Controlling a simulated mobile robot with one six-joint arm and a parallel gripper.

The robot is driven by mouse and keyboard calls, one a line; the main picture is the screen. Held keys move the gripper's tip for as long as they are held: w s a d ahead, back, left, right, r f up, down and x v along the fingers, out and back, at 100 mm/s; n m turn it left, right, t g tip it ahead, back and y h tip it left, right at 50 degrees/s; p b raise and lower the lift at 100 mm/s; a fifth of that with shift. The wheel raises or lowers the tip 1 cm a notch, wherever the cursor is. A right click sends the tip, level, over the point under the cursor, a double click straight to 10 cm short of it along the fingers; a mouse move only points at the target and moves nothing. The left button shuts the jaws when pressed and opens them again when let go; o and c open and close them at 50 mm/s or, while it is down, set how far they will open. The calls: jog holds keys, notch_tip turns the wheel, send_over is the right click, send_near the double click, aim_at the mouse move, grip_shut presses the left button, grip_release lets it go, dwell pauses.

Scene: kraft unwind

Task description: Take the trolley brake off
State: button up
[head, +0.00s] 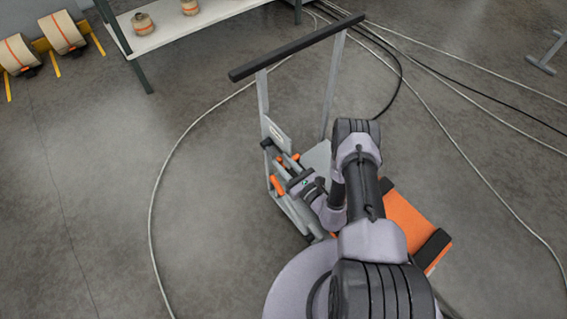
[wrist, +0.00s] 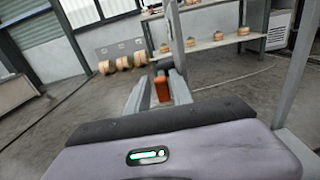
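The trolley (head: 297,57) stands on the floor in the head view, with a black push bar and grey uprights. My gripper (head: 284,171) is low at the trolley's left side, near small orange parts. In the wrist view, two grey bars that look like my gripper's fingers (wrist: 160,84) stand apart. An orange block with a dark top, seemingly the brake lever (wrist: 162,90), shows between them. I cannot tell whether they touch it. The lever's lower part is hidden behind my gripper's body. Whether the brake is on does not show.
My arm covers part of the trolley's deck; an orange panel (head: 408,222) shows beside it. A white-topped bench (head: 185,24) with rolls stands at the back. More rolls (head: 62,32) lie on a yellow-marked rack at far left. Cables (head: 160,190) cross the floor; the left floor is mostly clear.

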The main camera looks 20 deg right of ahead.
grip_shut()
dwell(1.3)
